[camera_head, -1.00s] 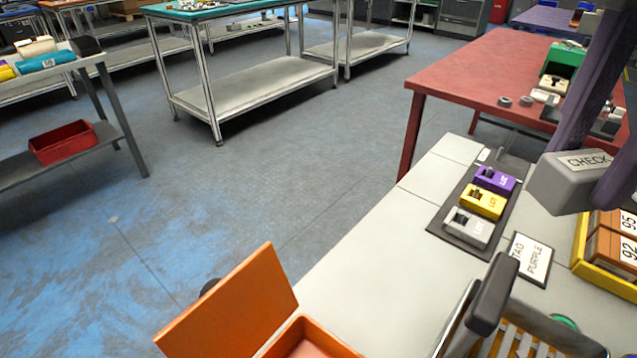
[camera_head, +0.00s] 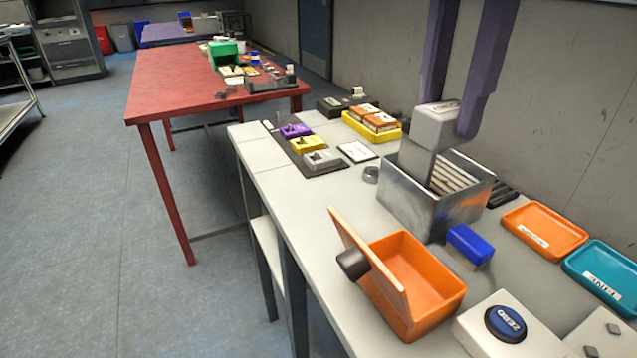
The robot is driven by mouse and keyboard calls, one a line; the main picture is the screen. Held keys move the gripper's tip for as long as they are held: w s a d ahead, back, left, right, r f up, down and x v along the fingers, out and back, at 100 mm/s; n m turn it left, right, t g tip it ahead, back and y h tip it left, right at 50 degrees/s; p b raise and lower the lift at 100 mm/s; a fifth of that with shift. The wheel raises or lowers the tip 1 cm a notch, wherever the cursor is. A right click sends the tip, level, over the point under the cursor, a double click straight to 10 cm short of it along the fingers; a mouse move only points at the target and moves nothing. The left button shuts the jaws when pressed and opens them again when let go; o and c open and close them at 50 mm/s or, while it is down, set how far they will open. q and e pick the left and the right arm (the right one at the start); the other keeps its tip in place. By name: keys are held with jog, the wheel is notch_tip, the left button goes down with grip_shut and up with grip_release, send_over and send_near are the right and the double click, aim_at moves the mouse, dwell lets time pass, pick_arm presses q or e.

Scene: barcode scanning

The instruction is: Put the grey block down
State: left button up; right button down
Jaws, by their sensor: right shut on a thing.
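A grey block (camera_head: 435,127) with a lettered label on top is held between the purple fingers of my right gripper (camera_head: 452,117). The gripper comes down from the top and is shut on the block. The block appears above the metal box (camera_head: 409,206) with slats inside; the gap between them cannot be told. A darker grey slab (camera_head: 414,161) shows just under the block at the box's rim, partly covered by the block. My left gripper is not in view.
An open orange box (camera_head: 430,266) and a blue block (camera_head: 469,243) stand in front of the metal box. Orange (camera_head: 543,231) and teal (camera_head: 606,265) trays lie at right. A yellow tray (camera_head: 392,135) and a dark strip with coloured blocks (camera_head: 312,157) lie behind. Bare tabletop (camera_head: 335,206) shows at left.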

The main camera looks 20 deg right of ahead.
jog(key=shift+s+f, duration=0.2)
jog(key=shift+f, duration=0.05)
notch_tip(320, 180, down, 19)
jog(key=b, duration=0.3)
jog(key=shift+d+f, duration=0.1)
jog(key=shift+f, duration=0.1)
jog(key=shift+f, duration=0.2)
jog(key=c, duration=0.5)
grip_release()
jog(key=shift+r, duration=0.1)
notch_tip(320, 180, up, 12)
jog(key=shift+r+p, duration=0.15)
jog(key=shift+p, duration=0.65)
